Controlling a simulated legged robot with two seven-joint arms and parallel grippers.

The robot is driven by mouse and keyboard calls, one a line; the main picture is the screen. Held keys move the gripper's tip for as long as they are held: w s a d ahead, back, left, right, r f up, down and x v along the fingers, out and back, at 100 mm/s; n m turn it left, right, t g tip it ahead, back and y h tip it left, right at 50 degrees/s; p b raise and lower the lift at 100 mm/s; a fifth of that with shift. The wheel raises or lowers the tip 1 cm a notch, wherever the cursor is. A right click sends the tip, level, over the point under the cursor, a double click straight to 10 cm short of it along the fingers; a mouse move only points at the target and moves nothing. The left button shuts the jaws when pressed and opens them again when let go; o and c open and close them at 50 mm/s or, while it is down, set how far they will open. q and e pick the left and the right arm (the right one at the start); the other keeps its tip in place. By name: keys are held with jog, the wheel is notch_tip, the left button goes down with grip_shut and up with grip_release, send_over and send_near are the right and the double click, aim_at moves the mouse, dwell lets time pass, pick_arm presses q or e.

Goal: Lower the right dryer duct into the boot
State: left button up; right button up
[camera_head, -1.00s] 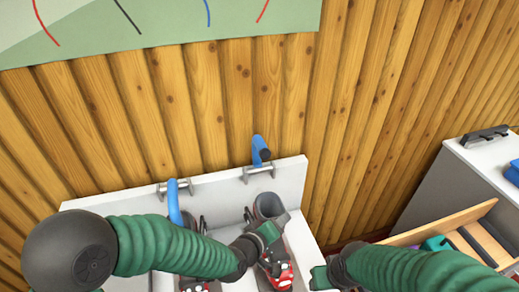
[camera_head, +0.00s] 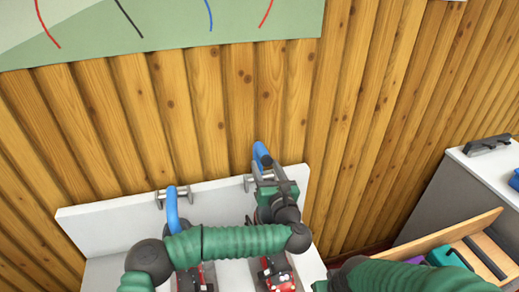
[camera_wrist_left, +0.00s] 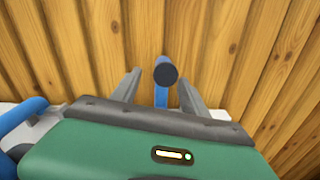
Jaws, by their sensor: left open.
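The right dryer duct (camera_head: 259,150) is a blue tube with a dark end, raised up against the wall. In the left wrist view the duct (camera_wrist_left: 161,94) shows between my two grey fingers, with a gap on both sides. My left gripper (camera_head: 266,174) is open around it and not closed on it; the gripper also shows in the wrist view (camera_wrist_left: 158,88). The right boot (camera_head: 276,274), red and black, stands below; its top is hidden by my left gripper and arm.
The left duct (camera_head: 172,208) is blue and hangs down towards the left boot (camera_head: 196,279). Both ducts come from a white rack (camera_head: 108,215). A wooden tray (camera_head: 438,237) and a grey cabinet (camera_head: 440,190) stand at the right.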

aim_at(261, 151)
pick_arm(q)
jog(key=w+p, duration=0.1)
jog(key=w, duration=0.7)
jog(key=shift+a, duration=0.45)
grip_shut()
dwell(0.7)
